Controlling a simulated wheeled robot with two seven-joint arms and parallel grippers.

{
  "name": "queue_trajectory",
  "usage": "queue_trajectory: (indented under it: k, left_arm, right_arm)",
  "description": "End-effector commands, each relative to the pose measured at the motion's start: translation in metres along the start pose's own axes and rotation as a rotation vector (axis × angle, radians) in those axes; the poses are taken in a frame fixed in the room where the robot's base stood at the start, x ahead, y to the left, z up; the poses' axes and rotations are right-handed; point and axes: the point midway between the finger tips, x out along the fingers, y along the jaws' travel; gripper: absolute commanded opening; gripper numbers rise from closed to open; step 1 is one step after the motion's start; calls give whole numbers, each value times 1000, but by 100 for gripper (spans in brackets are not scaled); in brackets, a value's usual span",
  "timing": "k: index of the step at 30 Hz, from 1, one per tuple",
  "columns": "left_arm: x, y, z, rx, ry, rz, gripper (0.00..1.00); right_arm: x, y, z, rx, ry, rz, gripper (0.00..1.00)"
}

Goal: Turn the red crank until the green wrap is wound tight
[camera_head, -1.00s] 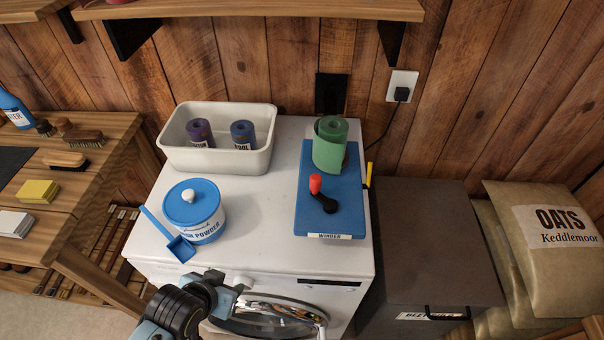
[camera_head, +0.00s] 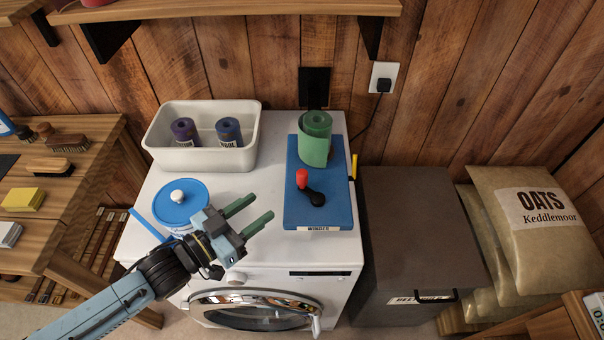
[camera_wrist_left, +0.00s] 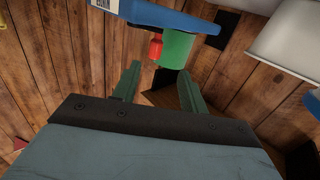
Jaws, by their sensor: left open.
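The blue winder board (camera_head: 318,206) lies on top of the white washing machine. The green wrap (camera_head: 315,145) stands upright on its far end with a loose flap hanging at the front. The black crank with its red knob (camera_head: 302,179) sits on the near part of the board. My left gripper (camera_head: 256,212) is open and empty, left of the board and apart from the crank. In the left wrist view the red knob (camera_wrist_left: 155,49) and the green wrap (camera_wrist_left: 177,50) show beyond the open fingers (camera_wrist_left: 158,84). My right gripper is not in view.
A blue-lidded powder tub (camera_head: 180,203) stands just behind my left gripper, with a blue scoop (camera_head: 147,225) beside it. A white bin (camera_head: 203,165) holds two rolled wraps. A dark grey box (camera_head: 421,222) stands right of the machine, and a shelf (camera_head: 230,11) overhangs the back.

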Motion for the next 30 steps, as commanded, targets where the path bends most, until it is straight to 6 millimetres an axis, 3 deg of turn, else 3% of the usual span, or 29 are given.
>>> queue_trajectory:
  k: [8, 21, 30]
  left_arm:
    - [5, -1, -7, 2, 62, 57, 43]
    - [92, 4, -13, 2, 62, 56, 43]
    - [126, 6, -14, 2, 60, 56, 43]
  right_arm:
    - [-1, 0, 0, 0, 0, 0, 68]
    - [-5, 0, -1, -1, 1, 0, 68]
    - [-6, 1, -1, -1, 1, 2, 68]
